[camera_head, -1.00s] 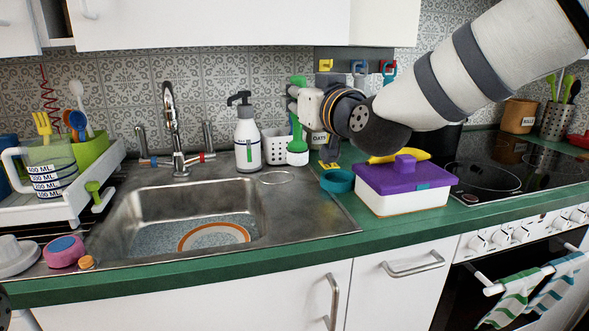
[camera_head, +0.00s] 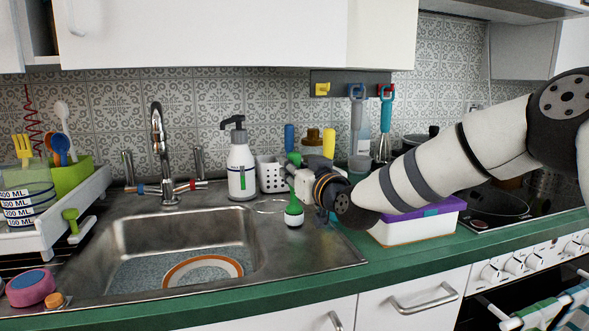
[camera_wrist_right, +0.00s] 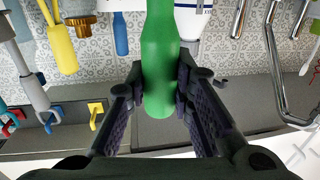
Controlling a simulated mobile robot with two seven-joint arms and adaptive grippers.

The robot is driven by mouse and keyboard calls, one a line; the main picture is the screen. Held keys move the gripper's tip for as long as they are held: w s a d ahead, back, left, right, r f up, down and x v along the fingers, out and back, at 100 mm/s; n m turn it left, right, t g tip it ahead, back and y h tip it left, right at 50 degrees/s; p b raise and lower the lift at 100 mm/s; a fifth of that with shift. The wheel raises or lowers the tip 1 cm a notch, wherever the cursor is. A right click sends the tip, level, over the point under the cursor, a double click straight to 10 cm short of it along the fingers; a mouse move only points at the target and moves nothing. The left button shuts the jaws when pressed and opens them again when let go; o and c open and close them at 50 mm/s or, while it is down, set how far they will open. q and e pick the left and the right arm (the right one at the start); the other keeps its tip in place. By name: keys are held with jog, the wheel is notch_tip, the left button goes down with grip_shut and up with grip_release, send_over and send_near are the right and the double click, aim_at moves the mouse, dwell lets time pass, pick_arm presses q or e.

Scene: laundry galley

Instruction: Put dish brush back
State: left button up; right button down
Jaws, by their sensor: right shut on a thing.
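The dish brush (camera_head: 293,206) has a green handle and a pale, rounded head. My right gripper (camera_head: 296,172) is shut on its handle and holds it upright, head down, near the sink's back right corner. I cannot tell whether the head touches the surface. In the right wrist view the green handle (camera_wrist_right: 160,60) sits between both fingers (camera_wrist_right: 160,92). A dark hook rail (camera_head: 340,78) is on the wall behind; its yellow hook (camera_head: 322,89) looks empty. A grey-handled utensil (camera_head: 357,108) and a blue whisk (camera_head: 386,118) hang beside it. My left gripper is not in view.
A soap bottle (camera_head: 241,165) and a white perforated caddy (camera_head: 272,175) stand left of the brush. A yellow handle (camera_head: 328,143) shows behind my gripper. A purple-lidded box (camera_head: 405,231) is under my forearm. The sink (camera_head: 130,240) holds a plate (camera_head: 203,270).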

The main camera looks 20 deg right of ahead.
jog(key=c, duration=1.4)
grip_release()
jog(key=shift+f, duration=0.25)
jog(key=shift+r, duration=0.25)
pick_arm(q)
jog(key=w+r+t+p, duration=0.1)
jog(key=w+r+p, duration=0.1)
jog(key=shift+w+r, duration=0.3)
pick_arm(e)
jog(key=s, duration=0.4)
jog(key=s+d, duration=0.1)
jog(key=s, duration=0.3)
jog(key=s+d, duration=0.1)
jog(key=s, duration=0.2)
jog(key=shift+s, duration=0.4)
